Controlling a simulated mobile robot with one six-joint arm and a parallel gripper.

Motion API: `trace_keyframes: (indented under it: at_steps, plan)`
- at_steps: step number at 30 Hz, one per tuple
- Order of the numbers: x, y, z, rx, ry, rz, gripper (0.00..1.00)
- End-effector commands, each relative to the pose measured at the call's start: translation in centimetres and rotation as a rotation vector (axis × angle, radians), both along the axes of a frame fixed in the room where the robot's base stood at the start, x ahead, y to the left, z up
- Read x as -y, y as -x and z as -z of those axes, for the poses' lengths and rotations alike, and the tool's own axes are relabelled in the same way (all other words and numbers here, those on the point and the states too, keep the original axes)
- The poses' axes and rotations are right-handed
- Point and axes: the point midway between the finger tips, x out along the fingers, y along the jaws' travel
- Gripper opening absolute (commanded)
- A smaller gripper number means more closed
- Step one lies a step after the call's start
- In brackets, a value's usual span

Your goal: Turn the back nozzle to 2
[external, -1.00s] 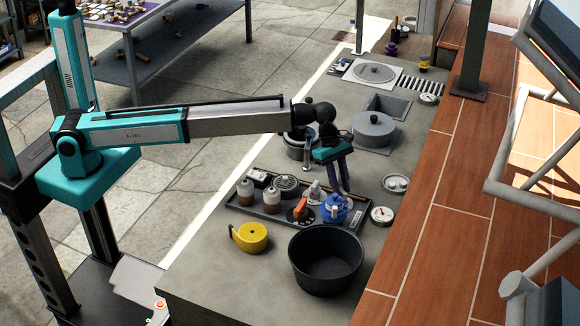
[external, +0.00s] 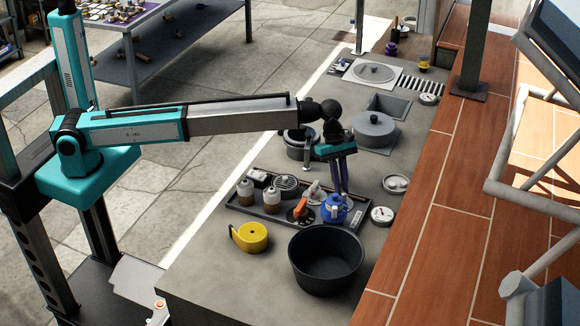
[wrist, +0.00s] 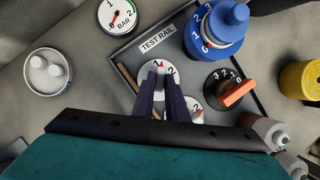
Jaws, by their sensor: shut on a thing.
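My gripper (external: 345,190) reaches down at the back right of the tray, behind the blue nozzle (external: 334,209). In the wrist view, my gripper (wrist: 160,78) is shut at a white numbered dial (wrist: 158,66); its fingers hide most of the nozzle part between them. A red mark shows on this dial between the numbers 1 and 2. The blue nozzle (wrist: 220,35) stands right of my fingers with its own white numbers. A black dial with an orange handle (wrist: 238,92) is farther right. Another white dial (wrist: 195,108) is partly hidden by a finger.
The dark tray (wrist: 125,50) bears a TEST RAIL label. A pressure gauge (external: 382,215) lies right of it, a black pot (external: 327,262) in front and a yellow tape roll (external: 250,238) front left. White-topped bottles (external: 271,201) stand on the tray's left part.

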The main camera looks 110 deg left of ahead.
Motion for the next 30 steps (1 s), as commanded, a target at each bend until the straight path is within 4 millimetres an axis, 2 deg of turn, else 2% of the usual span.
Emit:
trace_keyframes:
  at_steps: [15, 30]
  plan:
    - [0.1, -0.2, 0.49, -0.007, 0.005, 0.363, 0.0]
    - [0.21, -0.02, 0.61, -0.011, 0.005, 0.434, 0.0]
